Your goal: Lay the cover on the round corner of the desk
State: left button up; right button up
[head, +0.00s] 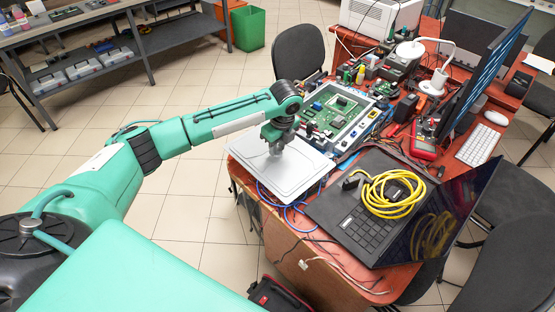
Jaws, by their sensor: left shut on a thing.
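The cover (283,180) is a flat light-grey panel with rounded corners. My left gripper (276,148) is shut on it near its back edge, from above. The cover is over the left corner of the red-brown desk (325,253) and hides that part of the top. I cannot tell whether it touches the desk or is held just above it. The cover's left edge reaches out past the desk's side. My right gripper is not in view.
An open case with a green circuit board (336,113) stands right behind the cover. An open laptop (354,217) with a coiled yellow cable (390,194) is to the right. Blue cables (292,213) lie by the cover's front edge. A black chair (299,52) stands behind.

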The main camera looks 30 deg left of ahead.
aim_at(278, 156)
pick_arm(q)
notch_tip(278, 156, down, 6)
jog(key=shift+r, duration=0.1)
jog(key=shift+f, duration=0.35)
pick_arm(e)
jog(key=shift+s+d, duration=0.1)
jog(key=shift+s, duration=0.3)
pick_arm(q)
jog(key=o, duration=1)
jog(key=shift+f, duration=0.1)
jog(key=shift+c, duration=0.2)
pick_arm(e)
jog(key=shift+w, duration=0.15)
